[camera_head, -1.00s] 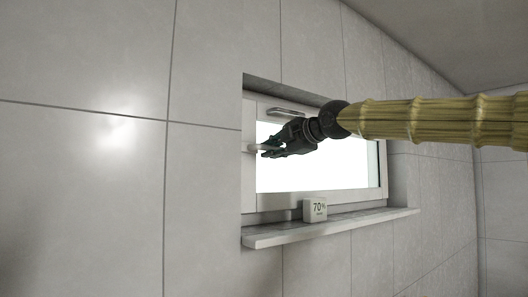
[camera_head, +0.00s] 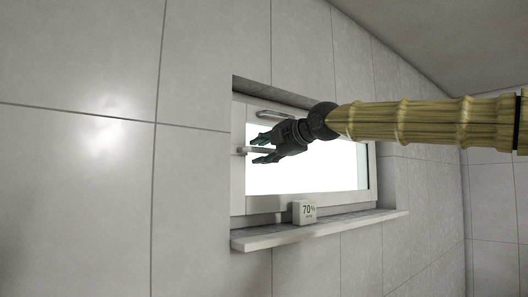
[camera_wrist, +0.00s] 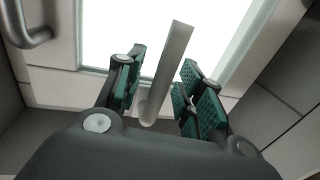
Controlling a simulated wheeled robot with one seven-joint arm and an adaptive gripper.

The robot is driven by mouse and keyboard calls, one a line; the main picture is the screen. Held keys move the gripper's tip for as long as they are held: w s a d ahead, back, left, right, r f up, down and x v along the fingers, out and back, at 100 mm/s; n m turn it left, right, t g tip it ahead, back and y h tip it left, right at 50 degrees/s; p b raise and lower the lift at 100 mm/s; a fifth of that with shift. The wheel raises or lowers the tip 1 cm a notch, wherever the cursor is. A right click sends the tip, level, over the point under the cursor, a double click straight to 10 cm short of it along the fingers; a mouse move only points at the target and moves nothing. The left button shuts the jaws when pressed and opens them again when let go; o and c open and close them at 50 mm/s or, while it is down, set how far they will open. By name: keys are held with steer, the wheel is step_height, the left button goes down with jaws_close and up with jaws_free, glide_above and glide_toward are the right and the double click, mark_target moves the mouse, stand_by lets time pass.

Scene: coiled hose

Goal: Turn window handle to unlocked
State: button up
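The window handle (camera_head: 258,151) is a pale bar on the left side of the white window frame, lying about level in the head view. My gripper (camera_head: 264,149) is open at it, with one finger above and one below. In the wrist view the handle (camera_wrist: 167,70) runs between the two green-padded fingers of the gripper (camera_wrist: 160,92), with gaps visible on both sides. The handle's middle is partly hidden by my gripper in the head view.
A second metal handle (camera_head: 275,114) sits on the top of the window frame. A white box marked 70% (camera_head: 304,212) stands on the sill (camera_head: 330,225). The tiled wall around is bare.

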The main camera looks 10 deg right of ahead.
steer(key=shift+s, duration=0.1)
steer(key=v, duration=1.2)
steer(key=shift+d, duration=0.15)
stand_by(0.3)
